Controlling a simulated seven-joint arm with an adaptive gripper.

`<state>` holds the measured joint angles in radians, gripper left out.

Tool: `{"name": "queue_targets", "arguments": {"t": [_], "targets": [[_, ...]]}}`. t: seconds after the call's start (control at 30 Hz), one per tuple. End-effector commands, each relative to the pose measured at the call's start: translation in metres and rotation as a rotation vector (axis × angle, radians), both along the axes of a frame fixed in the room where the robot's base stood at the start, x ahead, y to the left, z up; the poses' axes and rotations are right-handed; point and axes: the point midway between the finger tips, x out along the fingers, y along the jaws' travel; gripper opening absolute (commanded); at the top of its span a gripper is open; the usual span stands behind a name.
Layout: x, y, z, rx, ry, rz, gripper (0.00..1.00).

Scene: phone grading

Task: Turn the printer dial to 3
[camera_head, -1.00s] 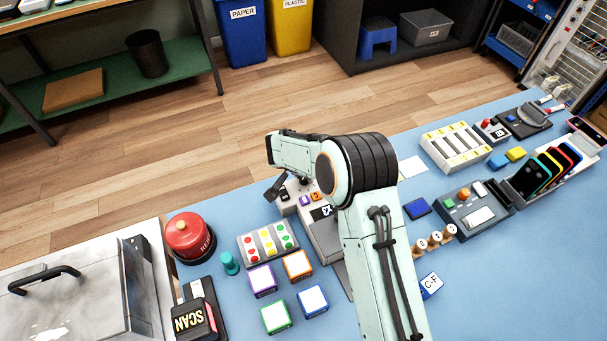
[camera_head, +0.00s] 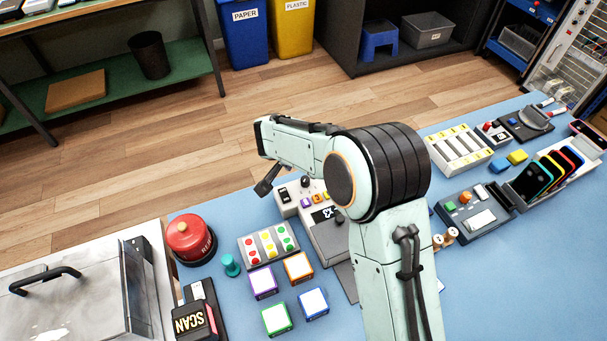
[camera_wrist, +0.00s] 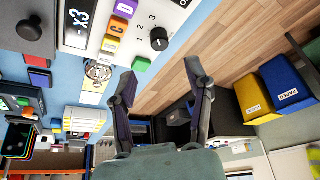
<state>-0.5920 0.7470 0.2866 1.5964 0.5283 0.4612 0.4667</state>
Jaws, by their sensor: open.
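The printer (camera_head: 323,236) is a light grey machine on the blue table, partly hidden behind my arm in the head view. Its small black dial (camera_head: 305,181) stands at its far end; the wrist view shows the dial (camera_wrist: 159,38) with printed numbers beside it. I cannot tell for sure which number its mark points to. My gripper (camera_wrist: 158,68) is open and empty, its two dark fingers spread. In the wrist view the dial appears above and between the fingertips, apart from them. In the head view one finger (camera_head: 268,180) shows left of the dial.
Coloured lettered keys (camera_wrist: 117,25) sit close beside the dial, and a larger black knob (camera_wrist: 32,27) is farther along the printer. A tray of coloured dots (camera_head: 268,243), a red round button (camera_head: 190,238) and several coloured blocks (camera_head: 298,266) lie left of the printer.

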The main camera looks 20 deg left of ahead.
Motion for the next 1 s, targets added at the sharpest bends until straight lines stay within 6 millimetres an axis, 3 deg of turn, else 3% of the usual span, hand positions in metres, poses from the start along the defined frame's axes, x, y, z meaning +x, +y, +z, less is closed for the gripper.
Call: {"name": "queue_targets", "arguments": {"t": [0.1, 0.27, 0.8, 0.9, 1.0], "targets": [[-0.009, 0.001, 0.022, 0.002, -0.003, 0.001, 0.51], [-0.016, 0.001, 0.039, 0.001, -0.002, 0.0, 0.51], [-0.018, 0.0, 0.042, 0.0, 0.0, 0.0, 0.51], [-0.013, -0.006, 0.043, 0.001, -0.001, -0.017, 0.51], [0.005, -0.023, 0.069, 0.029, -0.047, -0.067, 0.51]]}}
